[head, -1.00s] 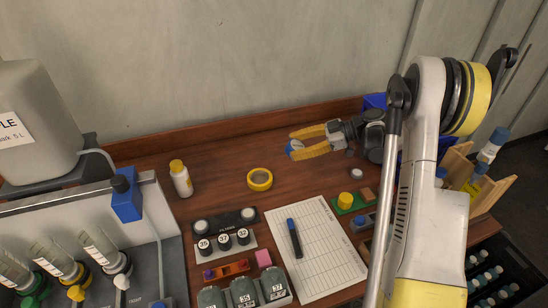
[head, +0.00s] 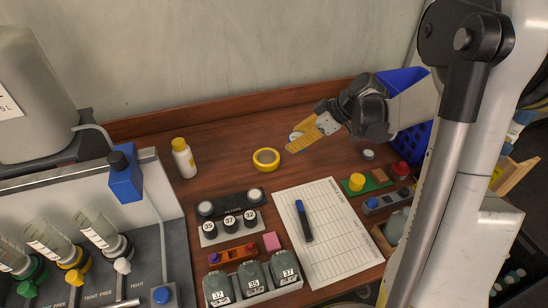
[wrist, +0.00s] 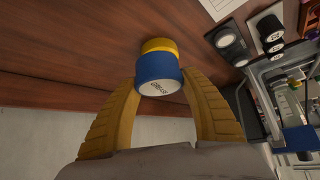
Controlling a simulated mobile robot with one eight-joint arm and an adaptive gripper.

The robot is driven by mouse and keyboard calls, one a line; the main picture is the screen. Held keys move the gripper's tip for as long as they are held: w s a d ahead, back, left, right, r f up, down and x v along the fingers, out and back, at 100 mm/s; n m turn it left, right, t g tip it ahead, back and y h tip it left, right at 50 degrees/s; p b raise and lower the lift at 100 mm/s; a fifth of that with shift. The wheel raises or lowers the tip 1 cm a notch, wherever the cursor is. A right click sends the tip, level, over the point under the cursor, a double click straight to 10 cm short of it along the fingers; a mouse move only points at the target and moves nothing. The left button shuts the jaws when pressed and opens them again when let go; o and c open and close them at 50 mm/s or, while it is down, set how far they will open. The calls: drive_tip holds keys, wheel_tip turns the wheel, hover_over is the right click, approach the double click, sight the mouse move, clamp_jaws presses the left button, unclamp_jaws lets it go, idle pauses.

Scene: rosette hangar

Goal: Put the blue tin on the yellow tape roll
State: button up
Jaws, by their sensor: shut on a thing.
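The blue tin (wrist: 157,68), with a pale lettered end, is between the yellow fingers of my gripper (wrist: 160,88) in the wrist view. My gripper is shut on it. In the head view the tin (head: 294,136) shows only in part at the fingertips, behind my gripper (head: 299,139). The yellow tape roll (head: 266,169) lies flat on the wooden bench, to the left and nearer than the tin, with nothing on it. In the wrist view a yellow patch shows just beyond the tin, probably the tape roll (wrist: 160,44), mostly hidden.
A white bottle with a yellow cap (head: 184,160) stands left of the roll. Black knobs (head: 230,220), a paper sheet (head: 335,245) with a marker, and a yellow button on a green block (head: 356,182) lie nearer. A blue crate (head: 412,140) is at the right. Bench around the roll is clear.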

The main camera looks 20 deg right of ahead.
drive_tip(key=b, duration=0.2)
hover_over(276, 160)
wheel_tip(276, 160, down, 4)
drive_tip(key=shift+s+r, duration=0.1)
wheel_tip(276, 160, down, 4)
drive_tip(key=shift+b, duration=1)
drive_tip(key=shift+r, duration=0.1)
drive_tip(key=o, duration=1.3)
drive_tip(key=shift+c, duration=0.2)
